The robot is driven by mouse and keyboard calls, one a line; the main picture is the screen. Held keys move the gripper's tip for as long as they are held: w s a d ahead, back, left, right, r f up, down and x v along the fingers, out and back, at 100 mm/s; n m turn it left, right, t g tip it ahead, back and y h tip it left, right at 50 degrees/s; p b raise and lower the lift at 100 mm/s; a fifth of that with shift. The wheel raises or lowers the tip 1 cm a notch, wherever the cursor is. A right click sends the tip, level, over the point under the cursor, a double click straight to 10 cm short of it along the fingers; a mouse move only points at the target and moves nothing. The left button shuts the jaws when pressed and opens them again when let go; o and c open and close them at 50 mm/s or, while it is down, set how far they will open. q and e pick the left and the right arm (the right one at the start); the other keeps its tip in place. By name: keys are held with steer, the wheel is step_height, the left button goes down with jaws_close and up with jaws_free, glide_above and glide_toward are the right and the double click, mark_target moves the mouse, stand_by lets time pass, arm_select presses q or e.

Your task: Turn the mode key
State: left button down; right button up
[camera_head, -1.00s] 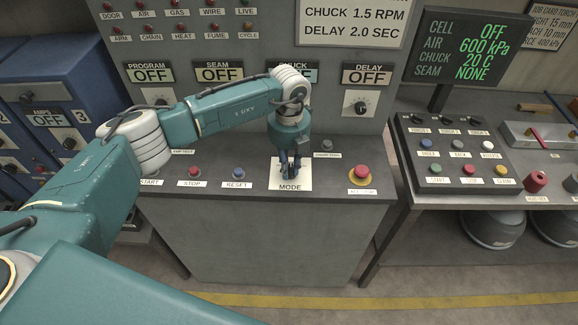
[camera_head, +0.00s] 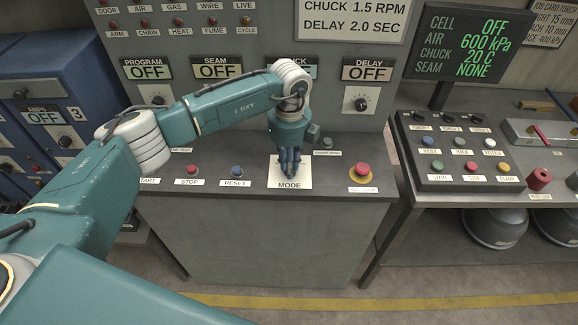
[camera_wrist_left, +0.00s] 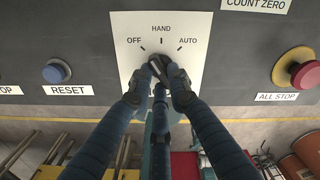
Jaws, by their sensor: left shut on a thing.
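The mode key (camera_wrist_left: 166,66) is a small dark knob on a white MODE plate (camera_wrist_left: 190,24) marked OFF, HAND and AUTO. The plate also shows on the front console in the head view (camera_head: 300,182). My left gripper (camera_wrist_left: 160,86) reaches down over the plate, and its dark blue fingers are closed around the key. The fingers hide part of the key, so I cannot tell for sure which mark it points at. In the head view the left gripper (camera_head: 289,172) covers the key. My right gripper is in neither view.
Left of the plate are a blue RESET button (camera_wrist_left: 56,71) and a red STOP button (camera_head: 193,171). A red all-stop mushroom button (camera_head: 362,170) stands to the right. The side screen (camera_head: 459,45) reads CELL OFF. The console top between these is clear.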

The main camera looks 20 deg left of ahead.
arm_select(q)
steer(key=shift+d+n, duration=0.1)
steer(key=shift+n, duration=1.2)
steer(key=shift+w, duration=0.1)
steer(key=c, duration=1.6)
jaws_free()
steer(key=shift+c, duration=0.2)
steer(key=shift+r, duration=0.1)
step_height(320, 180, up, 12)
